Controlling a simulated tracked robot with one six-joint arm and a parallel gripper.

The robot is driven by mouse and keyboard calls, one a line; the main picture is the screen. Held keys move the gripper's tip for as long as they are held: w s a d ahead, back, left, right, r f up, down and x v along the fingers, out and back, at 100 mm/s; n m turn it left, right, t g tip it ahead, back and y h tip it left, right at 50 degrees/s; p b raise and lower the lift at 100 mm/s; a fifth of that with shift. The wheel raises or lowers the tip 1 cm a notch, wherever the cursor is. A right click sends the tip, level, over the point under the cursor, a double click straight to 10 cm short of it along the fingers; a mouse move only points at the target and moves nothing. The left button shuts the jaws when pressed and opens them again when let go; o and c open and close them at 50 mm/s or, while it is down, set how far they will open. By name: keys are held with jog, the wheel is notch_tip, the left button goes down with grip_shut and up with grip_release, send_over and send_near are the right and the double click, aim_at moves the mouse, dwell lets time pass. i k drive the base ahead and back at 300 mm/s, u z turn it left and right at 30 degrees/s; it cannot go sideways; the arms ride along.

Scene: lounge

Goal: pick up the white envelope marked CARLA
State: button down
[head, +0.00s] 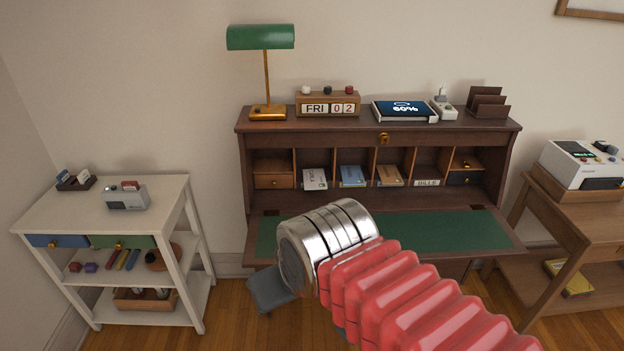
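A writing desk (380,132) with pigeonholes stands against the wall, its green-lined flap (460,228) folded down. A white envelope-like item (315,179) with small dark marks sits in a left pigeonhole. Its writing is too small to read, so I cannot tell whether it says CARLA. My arm reaches in from the lower right, its metal end in front of the flap. A dark grey part (272,290) shows below that end; I cannot tell whether it is my gripper or something behind it. My gripper's fingers are not clear, and no held object shows.
Blue (353,176) and tan (389,176) items and a label reading BILLS (427,183) occupy other pigeonholes. A lamp (261,38), calendar (328,104) and tablet (404,110) stand on top. A white cart (75,205) is left; a wooden side table (560,222) is right.

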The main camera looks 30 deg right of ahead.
aim_at(314, 178)
jog(key=u, duration=0.3)
jog(key=i, duration=1)
jog(key=u, duration=0.25)
